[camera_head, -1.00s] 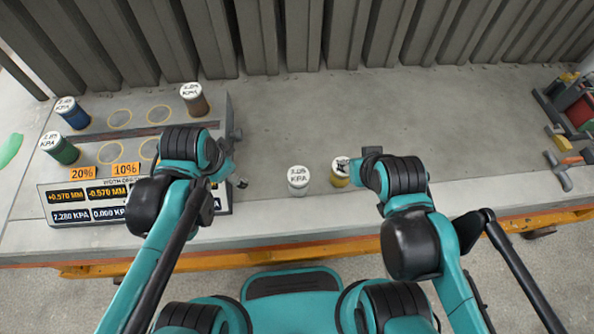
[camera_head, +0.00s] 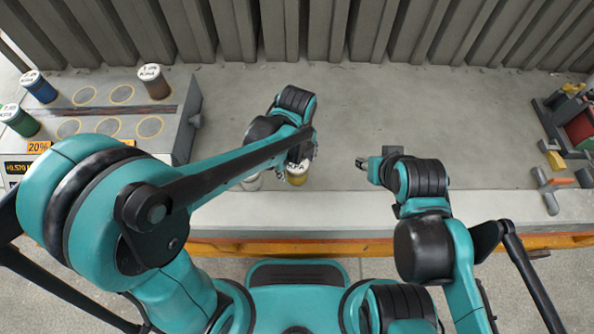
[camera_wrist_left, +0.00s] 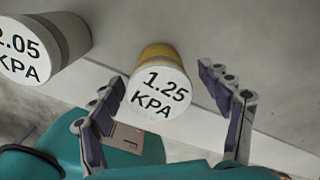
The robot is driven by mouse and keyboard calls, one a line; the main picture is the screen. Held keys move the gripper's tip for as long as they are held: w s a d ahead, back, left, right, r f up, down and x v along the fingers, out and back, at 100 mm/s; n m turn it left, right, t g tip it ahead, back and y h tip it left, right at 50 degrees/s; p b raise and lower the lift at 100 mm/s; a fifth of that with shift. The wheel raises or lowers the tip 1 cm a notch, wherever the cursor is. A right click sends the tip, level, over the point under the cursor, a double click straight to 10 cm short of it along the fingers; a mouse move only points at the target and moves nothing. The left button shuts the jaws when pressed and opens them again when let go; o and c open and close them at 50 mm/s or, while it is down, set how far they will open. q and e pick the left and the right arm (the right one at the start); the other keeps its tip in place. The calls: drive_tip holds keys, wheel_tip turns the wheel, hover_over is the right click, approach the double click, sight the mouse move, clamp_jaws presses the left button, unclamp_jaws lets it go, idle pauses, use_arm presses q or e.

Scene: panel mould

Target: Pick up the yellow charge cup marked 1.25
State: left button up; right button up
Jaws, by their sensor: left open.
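The yellow charge cup (camera_wrist_left: 155,54) has a white lid marked 1.25 KPA in the left wrist view. In the head view the yellow cup (camera_head: 297,179) stands on the bench, partly covered by my left gripper (camera_head: 302,158). In the left wrist view my left gripper (camera_wrist_left: 168,105) is open, one finger on each side of the cup's lid, with gaps visible; I see no grip on it. My right gripper (camera_head: 364,163) is empty to the right of the cup; its jaw opening is unclear.
A pale cup (camera_wrist_left: 66,38) marked 2.05 KPA stands close left of the yellow cup. A grey rack (camera_head: 185,122) with blue, green and brown cups is at left. Tools (camera_head: 550,190) lie at right. The bench behind is clear.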

use_arm(q)
wheel_tip(320, 180, down, 4)
drive_tip(key=shift+r+b, duration=0.1)
drive_tip(key=shift+b, duration=0.65)
drive_tip(key=shift+r, duration=0.1)
drive_tip(key=c, duration=1.6)
drive_tip(key=shift+r, duration=0.1)
